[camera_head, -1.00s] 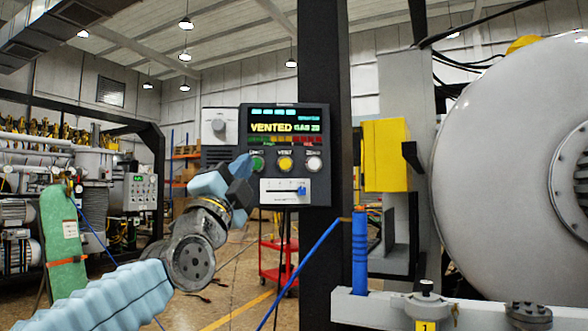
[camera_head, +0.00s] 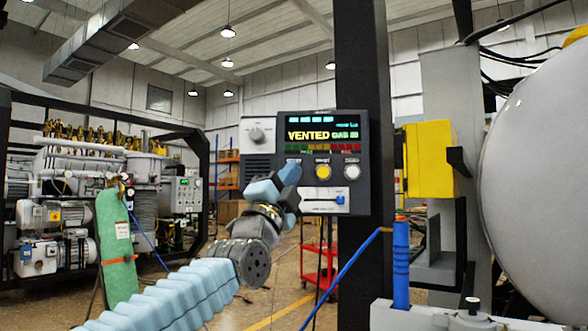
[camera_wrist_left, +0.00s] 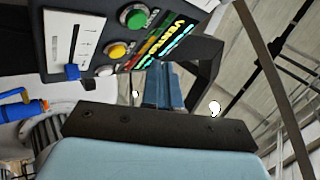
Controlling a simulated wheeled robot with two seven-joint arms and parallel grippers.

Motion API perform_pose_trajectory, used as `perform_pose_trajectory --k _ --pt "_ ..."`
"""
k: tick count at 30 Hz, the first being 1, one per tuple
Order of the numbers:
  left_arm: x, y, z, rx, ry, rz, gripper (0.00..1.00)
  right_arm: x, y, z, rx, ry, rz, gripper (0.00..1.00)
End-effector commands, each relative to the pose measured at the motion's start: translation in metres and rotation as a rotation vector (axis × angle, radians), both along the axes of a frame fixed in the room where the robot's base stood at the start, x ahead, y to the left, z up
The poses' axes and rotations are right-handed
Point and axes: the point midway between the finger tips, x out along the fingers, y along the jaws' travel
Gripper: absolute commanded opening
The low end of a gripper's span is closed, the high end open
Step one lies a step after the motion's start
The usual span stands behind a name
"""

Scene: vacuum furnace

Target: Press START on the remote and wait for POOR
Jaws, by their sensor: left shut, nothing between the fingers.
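The remote (camera_head: 333,185) is a dark control panel on a black post, in the middle of the head view. Its display (camera_head: 322,134) reads VENTED, with smaller GAS text beside it. A yellow button (camera_head: 323,172) and a white button (camera_head: 352,172) show below the display. The green button is hidden behind my left gripper (camera_head: 289,173) there, but it shows in the left wrist view (camera_wrist_left: 133,16). My left gripper is shut and empty, its tip in front of the panel's left button. I cannot tell whether it touches. My right gripper is not in view.
A knob box (camera_head: 258,135) sits left of the display, and a slider (camera_head: 340,198) below the buttons. A yellow box (camera_head: 429,160) and the large grey vessel (camera_head: 540,180) stand on the right. A green cylinder (camera_head: 116,245) and pump equipment are at left.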

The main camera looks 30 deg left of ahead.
Motion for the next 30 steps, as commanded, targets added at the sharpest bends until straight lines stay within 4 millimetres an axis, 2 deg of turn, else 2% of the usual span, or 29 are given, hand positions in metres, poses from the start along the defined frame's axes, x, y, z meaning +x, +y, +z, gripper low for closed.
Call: perform_pose_trajectory --k 4,10,30 --pt "0.017 0.008 0.001 0.001 0.002 0.000 0.00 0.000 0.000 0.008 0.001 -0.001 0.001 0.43" --pt "0.030 0.014 0.000 0.001 0.001 0.000 0.00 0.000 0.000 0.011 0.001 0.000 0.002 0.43" --pt "0.032 0.015 0.000 0.001 0.000 0.001 0.00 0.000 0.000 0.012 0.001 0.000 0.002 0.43"
